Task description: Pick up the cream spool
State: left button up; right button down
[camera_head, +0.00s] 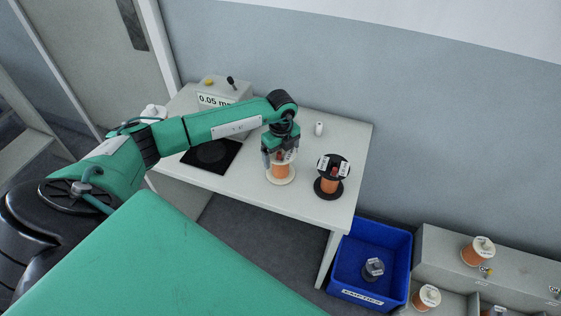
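The cream spool (281,178), wound with orange wire, stands upright on the white table. My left gripper (281,154) points down at its top and hides most of the upper flange. The fingers are at or around the top of the spool. I cannot tell from this view whether they touch it or are shut on it. The spool's lower flange appears to rest on the table. My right gripper is not in view.
A black spool (331,174) with orange wire stands close to the right. A small white cylinder (319,128), a labelled grey box (222,93) and a black pad (211,153) are on the table (235,187). A blue bin (345,272) and a grey shelf unit (437,253) holding spools are at right.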

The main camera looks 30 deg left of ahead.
pick_arm(q)
jog(key=shift+c, duration=1.4)
jog(key=shift+r, duration=0.1)
